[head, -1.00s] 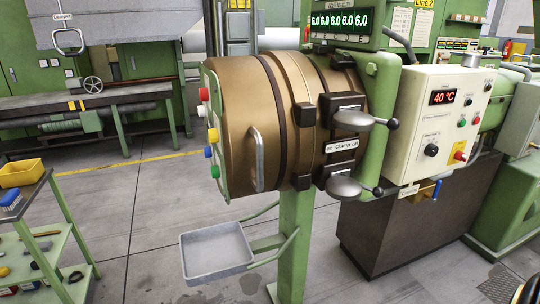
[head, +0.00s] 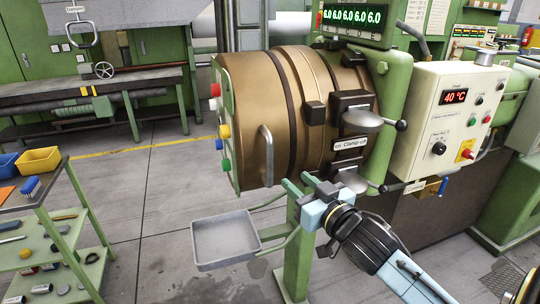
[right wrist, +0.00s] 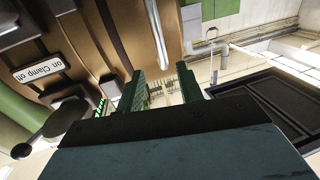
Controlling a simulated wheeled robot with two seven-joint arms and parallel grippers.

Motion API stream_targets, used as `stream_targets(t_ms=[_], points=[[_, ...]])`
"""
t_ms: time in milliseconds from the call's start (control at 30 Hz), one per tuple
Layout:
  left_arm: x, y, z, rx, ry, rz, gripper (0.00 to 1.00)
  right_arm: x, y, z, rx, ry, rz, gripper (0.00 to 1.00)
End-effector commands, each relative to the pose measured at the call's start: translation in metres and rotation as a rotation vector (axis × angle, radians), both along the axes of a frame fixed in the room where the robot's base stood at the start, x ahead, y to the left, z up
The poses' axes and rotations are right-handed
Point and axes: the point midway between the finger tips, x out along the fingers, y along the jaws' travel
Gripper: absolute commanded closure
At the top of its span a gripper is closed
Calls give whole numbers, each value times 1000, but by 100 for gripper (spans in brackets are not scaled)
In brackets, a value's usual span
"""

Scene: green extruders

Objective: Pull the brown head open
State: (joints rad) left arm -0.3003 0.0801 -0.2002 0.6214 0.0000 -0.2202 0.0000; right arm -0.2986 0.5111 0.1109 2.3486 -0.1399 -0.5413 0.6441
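The brown head (head: 255,115) is a big bronze drum with a green plate on its left end. A grey bar handle (head: 267,155) stands upright on its side; it also shows in the right wrist view as a pale bar (right wrist: 156,32). My left gripper is not in view.
A grey tray (head: 225,240) sticks out below the head beside a green post (head: 297,255). A green cart (head: 60,215) with tools and bins stands at left. A control box (head: 445,120) reading 40 °C is at right. The floor left of the tray is clear.

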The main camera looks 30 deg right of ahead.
Motion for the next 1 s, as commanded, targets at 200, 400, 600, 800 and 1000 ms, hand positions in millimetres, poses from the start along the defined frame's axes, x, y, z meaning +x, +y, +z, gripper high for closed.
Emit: stream_targets(t_ms=[200,400,600,800,1000], points=[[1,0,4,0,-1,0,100,28,-1,2,-2,-2,0,63],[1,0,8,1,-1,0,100,65,-3,2,-2,-2,-1,63],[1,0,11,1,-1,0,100,99,-4,1,-1,0,-1,63],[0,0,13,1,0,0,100,122,-5,0,-2,0,0,63],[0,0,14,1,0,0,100,130,-5,-1,-2,1,0,63]])
